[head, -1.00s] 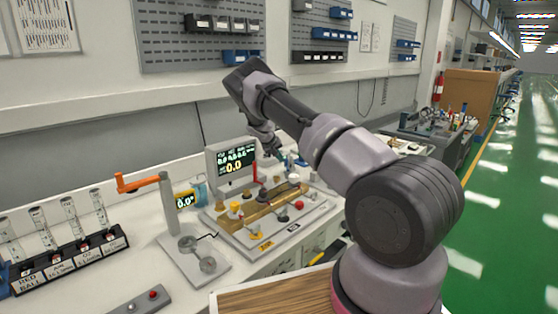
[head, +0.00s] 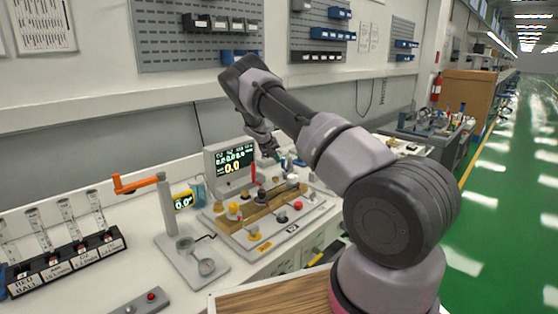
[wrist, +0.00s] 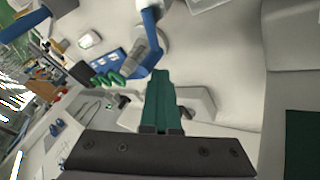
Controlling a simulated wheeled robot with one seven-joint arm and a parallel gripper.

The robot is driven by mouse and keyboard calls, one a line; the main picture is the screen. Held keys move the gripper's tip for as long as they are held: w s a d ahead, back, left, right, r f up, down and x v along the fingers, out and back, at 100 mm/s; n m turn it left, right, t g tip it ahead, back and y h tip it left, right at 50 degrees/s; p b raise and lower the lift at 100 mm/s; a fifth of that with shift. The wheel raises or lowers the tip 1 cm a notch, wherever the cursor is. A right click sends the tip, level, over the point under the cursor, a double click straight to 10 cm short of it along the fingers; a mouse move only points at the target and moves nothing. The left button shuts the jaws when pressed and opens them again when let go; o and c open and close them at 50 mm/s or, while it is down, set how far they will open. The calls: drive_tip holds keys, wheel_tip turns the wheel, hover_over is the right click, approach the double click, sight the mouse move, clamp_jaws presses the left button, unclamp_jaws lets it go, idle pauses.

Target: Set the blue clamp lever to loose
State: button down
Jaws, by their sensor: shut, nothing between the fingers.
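A blue lever-like part (wrist: 150,50) shows at the top middle of the wrist view, joined to a white round post with a grey cylinder beside it. I take it for the blue clamp lever; its setting cannot be read. My gripper (wrist: 160,76) is shut and empty, its green fingers together just below the blue part in that picture. No contact is clear. In the head view my gripper (head: 272,154) is small, above the back of the bench by the display. Small blue parts (head: 288,162) show just right of it, too small to make out.
A display (head: 231,161) stands left of my gripper. A fixture plate with coloured knobs (head: 254,236) lies in front. An orange-handled crank (head: 137,184) and a black rack of tubes (head: 68,262) stand further left. A dark knob (wrist: 123,101) is close to the fingers.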

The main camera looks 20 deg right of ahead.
drive_tip(key=shift+s+d+f, duration=0.35)
drive_tip(key=shift+s+d, duration=0.2)
drive_tip(key=w+v, duration=0.1)
drive_tip(key=v, duration=1)
drive_tip(key=shift+a+r, duration=0.2)
drive_tip(key=shift+a, duration=0.25)
